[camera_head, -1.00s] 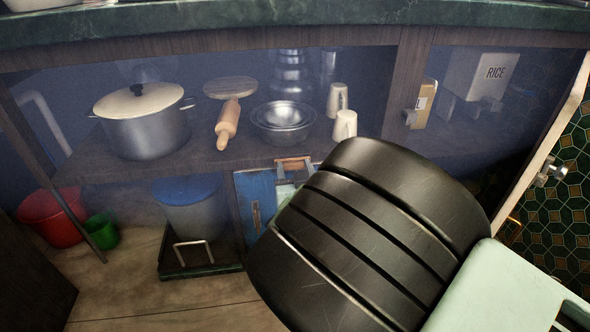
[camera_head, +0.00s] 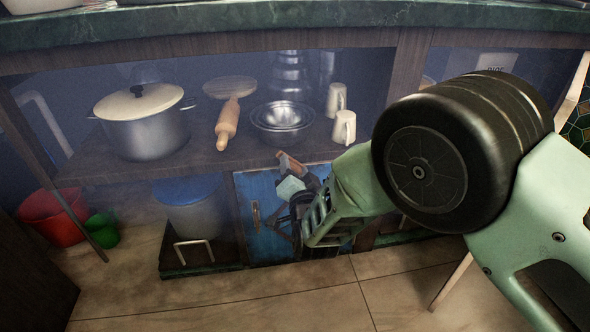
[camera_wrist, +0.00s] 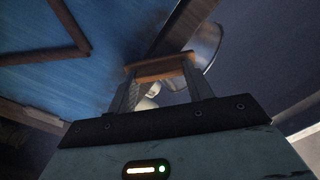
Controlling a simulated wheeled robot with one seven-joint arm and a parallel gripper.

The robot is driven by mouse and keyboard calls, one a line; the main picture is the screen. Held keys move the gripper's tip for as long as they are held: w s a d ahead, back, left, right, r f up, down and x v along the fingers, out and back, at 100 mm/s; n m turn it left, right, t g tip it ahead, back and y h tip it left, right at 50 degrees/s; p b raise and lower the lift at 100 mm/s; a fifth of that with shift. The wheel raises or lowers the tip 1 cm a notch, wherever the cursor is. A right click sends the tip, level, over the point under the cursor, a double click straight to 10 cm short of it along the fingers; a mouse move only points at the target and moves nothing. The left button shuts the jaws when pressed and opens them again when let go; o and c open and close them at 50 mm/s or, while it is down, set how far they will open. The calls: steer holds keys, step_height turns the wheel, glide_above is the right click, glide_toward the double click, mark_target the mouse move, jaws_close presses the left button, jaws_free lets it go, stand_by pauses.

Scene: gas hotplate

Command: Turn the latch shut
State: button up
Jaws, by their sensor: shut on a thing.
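A blue cabinet door (camera_head: 262,195) stands below the shelf, with a brown pull handle (camera_head: 256,214) on its left part. The wooden latch (camera_head: 290,162) is a small brown bar at the door's top edge, tilted in the head view. In the wrist view the latch (camera_wrist: 160,68) lies across my fingertips. My gripper (camera_wrist: 160,82) is shut on the latch, its two fingers apart with the wood at their ends. In the head view my wrist covers the right side of the blue door, and the fingertips are partly hidden.
The shelf above holds a lidded pot (camera_head: 145,125), a rolling pin (camera_head: 228,124), metal bowls (camera_head: 282,117) and white mugs (camera_head: 344,127). A blue-lidded bin (camera_head: 190,208) stands left of the door. Red (camera_head: 54,218) and green (camera_head: 102,229) buckets stand farther left. The tiled floor in front is clear.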

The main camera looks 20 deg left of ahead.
steer(key=m, duration=0.5)
steer(key=shift+w+d+f+m+b, duration=0.1)
steer(key=shift+f+m+b, duration=0.05)
steer(key=shift+m+b, duration=0.5)
steer(key=shift+m, duration=1.55)
steer(key=o, duration=1)
steer(key=p+v, duration=0.5)
steer(key=v, duration=1.2)
steer(key=shift+s+d+f+p, duration=0.1)
steer(key=shift+s+d+p, duration=0.05)
steer(key=shift+s+p, duration=0.15)
steer(key=shift+w, duration=0.1)
